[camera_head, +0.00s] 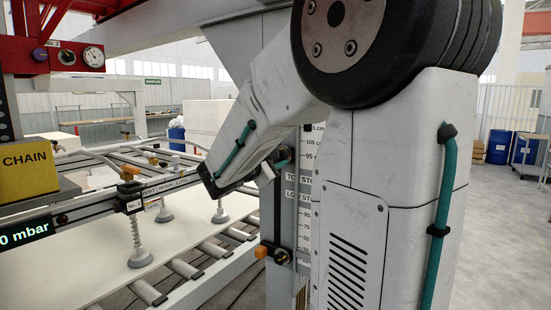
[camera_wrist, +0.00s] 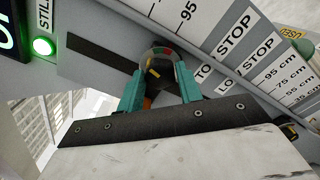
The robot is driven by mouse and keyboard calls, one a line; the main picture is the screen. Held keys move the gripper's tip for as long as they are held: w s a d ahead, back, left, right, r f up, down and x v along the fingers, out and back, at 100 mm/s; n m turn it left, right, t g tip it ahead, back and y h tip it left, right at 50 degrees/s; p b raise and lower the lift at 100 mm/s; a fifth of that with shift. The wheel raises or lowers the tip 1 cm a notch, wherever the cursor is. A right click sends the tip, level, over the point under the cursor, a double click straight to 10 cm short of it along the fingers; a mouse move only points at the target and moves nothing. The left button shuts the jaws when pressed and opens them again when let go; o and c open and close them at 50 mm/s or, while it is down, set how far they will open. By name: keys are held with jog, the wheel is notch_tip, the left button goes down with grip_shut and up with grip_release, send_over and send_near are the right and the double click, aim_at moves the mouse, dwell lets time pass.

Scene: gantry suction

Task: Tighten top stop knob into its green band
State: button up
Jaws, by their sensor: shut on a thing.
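My gripper (camera_wrist: 158,80) is shut on the top stop knob (camera_wrist: 157,74), with one teal finger on each side of it. The knob is dark, with an orange part showing low between the fingers. A round collar with coloured sectors (camera_wrist: 158,53), red and green among them, shows just beyond the knob. The fingers and the knob's dark body hide part of it, and I cannot tell where the knob's mark stands against the green. In the head view my gripper (camera_head: 281,157) is at the scale post, and my arm hides most of the knob.
The scale post (camera_head: 304,165) carries TOP STOP and LOW STOP labels. A lower black knob (camera_head: 281,256) with an orange part sits below. A green lamp (camera_wrist: 41,46) glows beside a dark slot (camera_wrist: 100,53). A suction frame (camera_head: 160,185) hangs over a pale board (camera_head: 60,275) at left.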

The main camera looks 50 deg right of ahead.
dwell(0.3)
jog(key=o, duration=1)
jog(key=a, duration=0.8)
jog(key=shift+s, duration=0.3)
jog(key=shift+d, duration=0.1)
